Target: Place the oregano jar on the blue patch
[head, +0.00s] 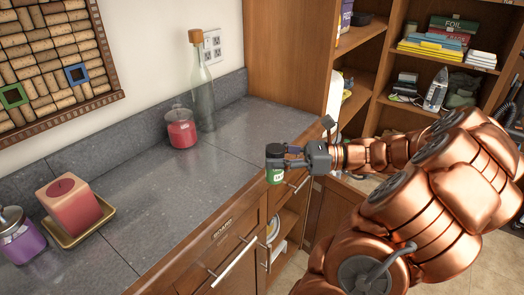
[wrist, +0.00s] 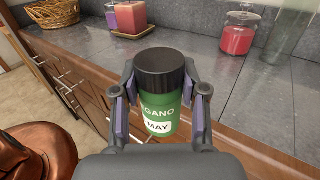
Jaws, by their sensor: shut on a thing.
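The oregano jar (head: 275,176) has a green label and a black lid. It is held upright at the counter's front edge in the head view, and its label shows in the wrist view (wrist: 158,113). My gripper (head: 283,155) is shut on it, with one finger on each side in the wrist view (wrist: 156,95). I see no flat blue patch on the counter (head: 170,205). A small blue square (head: 77,67) is on the cork board on the wall; I cannot tell whether it is the patch.
A red candle jar (head: 182,130) and a clear bottle (head: 203,90) stand near the wall. A pink candle on a gold tray (head: 68,240) and a purple jar (head: 20,240) are at the left. The middle of the counter is clear. Shelves (head: 385,75) stand at the right.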

